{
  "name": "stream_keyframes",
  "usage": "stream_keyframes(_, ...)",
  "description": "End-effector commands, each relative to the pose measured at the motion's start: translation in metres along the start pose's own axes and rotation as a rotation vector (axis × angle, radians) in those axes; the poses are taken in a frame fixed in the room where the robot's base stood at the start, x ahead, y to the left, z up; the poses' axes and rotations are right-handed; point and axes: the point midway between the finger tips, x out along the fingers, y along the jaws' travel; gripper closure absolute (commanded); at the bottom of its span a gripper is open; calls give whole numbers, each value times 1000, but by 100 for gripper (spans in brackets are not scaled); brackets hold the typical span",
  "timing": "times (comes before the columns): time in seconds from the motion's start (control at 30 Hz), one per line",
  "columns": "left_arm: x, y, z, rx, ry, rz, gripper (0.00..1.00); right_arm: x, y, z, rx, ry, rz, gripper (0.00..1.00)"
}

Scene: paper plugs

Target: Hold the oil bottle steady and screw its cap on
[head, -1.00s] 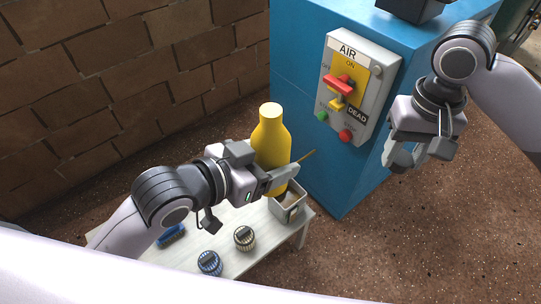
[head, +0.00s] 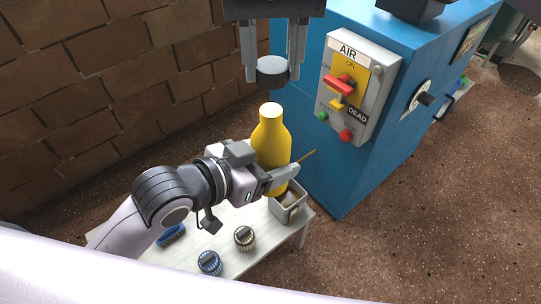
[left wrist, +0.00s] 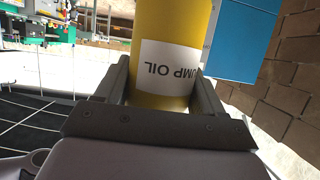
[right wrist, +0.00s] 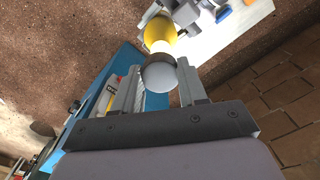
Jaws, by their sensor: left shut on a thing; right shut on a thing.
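The yellow oil bottle (head: 270,143) stands upright above the white table, its neck open at the top. In the left wrist view the bottle (left wrist: 170,40) shows a white label reading "UMP OIL", upside down. My left gripper (head: 283,178) is shut around the bottle's body. My right gripper (head: 272,72) is shut on the dark cap (head: 272,72), which has a pale grey top. The cap is above the bottle mouth with a visible gap in the head view. In the right wrist view the cap (right wrist: 159,76) lies in front of the bottle (right wrist: 160,34).
A blue cabinet (head: 335,180) with an AIR switch panel (head: 350,88) stands right of the bottle. The white table (head: 235,218) holds a small grey box (head: 290,213), two round striped items and a blue brush-like item (head: 171,235). A brick wall (head: 100,90) is behind.

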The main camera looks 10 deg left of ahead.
Motion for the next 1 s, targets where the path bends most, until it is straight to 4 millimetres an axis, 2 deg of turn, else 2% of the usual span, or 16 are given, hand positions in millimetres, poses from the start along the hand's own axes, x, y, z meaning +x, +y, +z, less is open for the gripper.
stream_keyframes(0.37,0,0,0,0,1,0,86,0,-1,0,1,0,0,86)
stream_keyframes(0.8,0,0,0,0,1,0,86,35,0,0,2,0,0,86)
stream_keyframes(1.0,0,0,0,0,1,0,86,40,0,0,2,0,0,86)
